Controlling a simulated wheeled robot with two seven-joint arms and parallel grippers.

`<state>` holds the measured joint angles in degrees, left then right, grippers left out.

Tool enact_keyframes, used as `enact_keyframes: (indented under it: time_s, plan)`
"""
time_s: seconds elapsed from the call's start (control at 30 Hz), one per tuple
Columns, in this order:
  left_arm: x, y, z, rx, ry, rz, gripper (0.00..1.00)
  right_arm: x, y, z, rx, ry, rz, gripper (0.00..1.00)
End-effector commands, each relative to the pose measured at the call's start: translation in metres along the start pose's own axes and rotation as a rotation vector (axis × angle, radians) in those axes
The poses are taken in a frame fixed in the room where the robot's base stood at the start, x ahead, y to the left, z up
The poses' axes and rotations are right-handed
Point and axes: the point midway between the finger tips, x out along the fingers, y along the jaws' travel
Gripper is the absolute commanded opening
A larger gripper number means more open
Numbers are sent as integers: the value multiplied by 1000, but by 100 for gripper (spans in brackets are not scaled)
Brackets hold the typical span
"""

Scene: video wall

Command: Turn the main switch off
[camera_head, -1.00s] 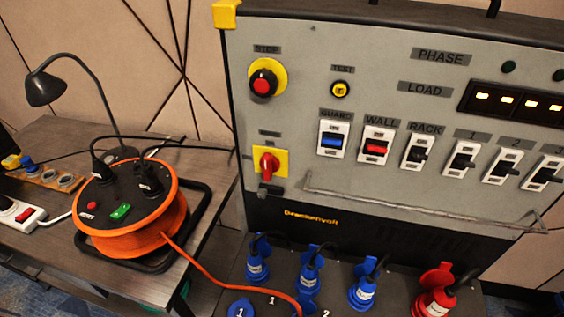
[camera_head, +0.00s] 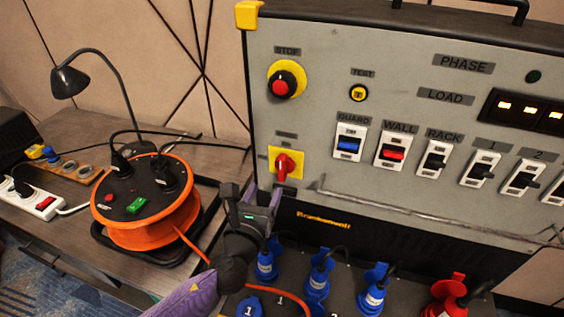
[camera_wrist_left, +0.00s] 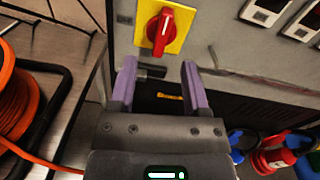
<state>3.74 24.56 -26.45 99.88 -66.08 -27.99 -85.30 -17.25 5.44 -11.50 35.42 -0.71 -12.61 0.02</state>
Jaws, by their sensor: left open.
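The main switch is a red rotary knob (camera_head: 284,166) on a yellow plate, low on the left of the grey panel. In the left wrist view the knob (camera_wrist_left: 162,31) stands just beyond the fingertips, its handle close to upright with a slight tilt. My left gripper (camera_head: 262,194) is just below and left of the knob in the head view. In the wrist view its two purple fingers (camera_wrist_left: 158,68) are apart with nothing between them, and they do not appear to touch the knob. My right gripper is not in view.
A red stop button (camera_head: 284,84) sits above the switch. A row of breakers (camera_head: 436,160) and a metal rail (camera_head: 400,212) lie to the right. Blue plugs (camera_head: 318,275) stand below. An orange cable reel (camera_head: 150,205) and a desk lamp (camera_head: 70,82) occupy the table at left.

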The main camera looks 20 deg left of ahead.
Motion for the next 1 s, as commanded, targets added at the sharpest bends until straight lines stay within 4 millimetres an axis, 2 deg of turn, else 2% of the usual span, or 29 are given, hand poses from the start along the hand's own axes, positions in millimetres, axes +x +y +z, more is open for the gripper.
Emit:
enact_keyframes:
  time_s: [0.03,0.1,0.33,0.5,0.63,0.87,0.9,1.0]
  plan:
    - [5,-2,1,74,-10,-24,60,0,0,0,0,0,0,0]
    - [14,-4,1,115,-16,-38,60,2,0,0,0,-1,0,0]
    - [68,-6,-1,108,-15,-34,60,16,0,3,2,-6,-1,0]
    - [94,-6,-1,105,-13,-33,60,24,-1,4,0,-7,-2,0]
    - [102,-7,1,103,-13,-35,60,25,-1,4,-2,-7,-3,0]
    - [103,-7,2,102,-12,-34,60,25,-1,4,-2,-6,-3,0]
    - [103,-7,2,102,-12,-34,58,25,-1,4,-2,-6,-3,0]
    - [103,-7,2,102,-12,-34,37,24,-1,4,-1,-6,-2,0]
